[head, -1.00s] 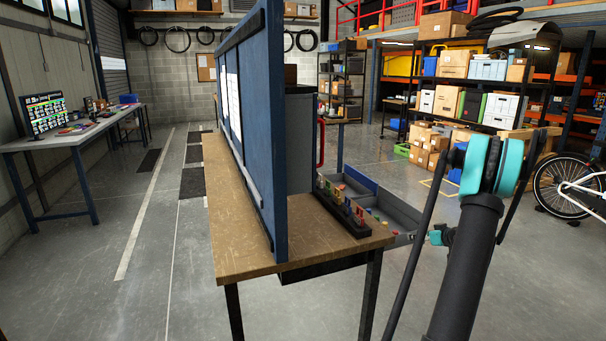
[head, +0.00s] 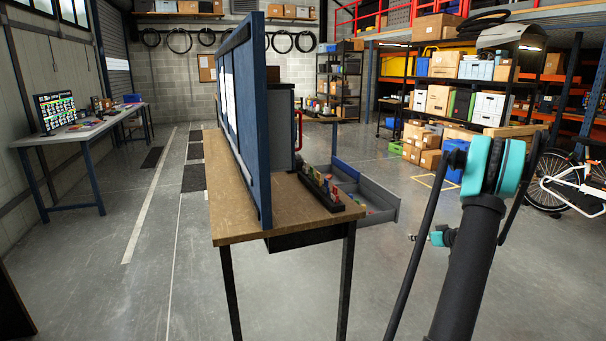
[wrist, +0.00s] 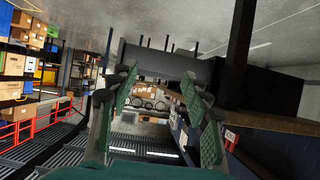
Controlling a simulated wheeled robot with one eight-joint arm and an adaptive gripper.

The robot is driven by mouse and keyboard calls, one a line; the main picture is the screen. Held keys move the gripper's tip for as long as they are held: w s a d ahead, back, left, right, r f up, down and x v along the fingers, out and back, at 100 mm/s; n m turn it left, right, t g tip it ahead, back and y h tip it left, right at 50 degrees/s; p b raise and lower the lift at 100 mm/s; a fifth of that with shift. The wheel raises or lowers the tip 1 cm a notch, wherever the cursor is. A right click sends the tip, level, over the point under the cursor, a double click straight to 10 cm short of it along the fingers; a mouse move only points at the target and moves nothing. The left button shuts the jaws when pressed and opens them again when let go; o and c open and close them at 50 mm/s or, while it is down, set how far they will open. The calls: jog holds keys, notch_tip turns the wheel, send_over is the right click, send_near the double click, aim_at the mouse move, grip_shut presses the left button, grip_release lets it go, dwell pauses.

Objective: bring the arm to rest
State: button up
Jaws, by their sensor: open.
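My arm (head: 470,260) shows at the right of the head view, a black link with a teal joint at its top and a thin dark link beside it. My gripper (wrist: 160,78) shows in the wrist view. Its two green-padded fingers stand apart, with nothing seen between them. The gripper itself cannot be made out in the head view. The wrist picture is upside down, with the floor at the top.
A wooden workbench (head: 235,219) with a blue upright panel (head: 258,130) stands left of my arm. An open drawer (head: 378,205) sticks out on its right. A bicycle (head: 560,185) is at the right. A side table (head: 75,138) stands left. Grey floor is clear in front.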

jog(key=s+a+r+m+g, duration=0.1)
jog(key=s+a+r+g, duration=0.15)
jog(key=s+a, duration=0.7)
jog(key=s+a+r+g, duration=0.25)
jog(key=s+a, duration=0.35)
jog(key=a, duration=0.6)
jog(key=s+a+f+m+g+h, duration=0.1)
jog(key=s+a+h, duration=0.1)
jog(key=s, duration=1.1)
jog(key=s+a+f+m+g+h, duration=0.1)
jog(key=s+a, duration=0.3)
jog(key=s, duration=0.9)
jog(key=shift+a+f+m+h, duration=0.3)
jog(key=shift+f+m+h, duration=0.2)
jog(key=shift+f+h, duration=0.1)
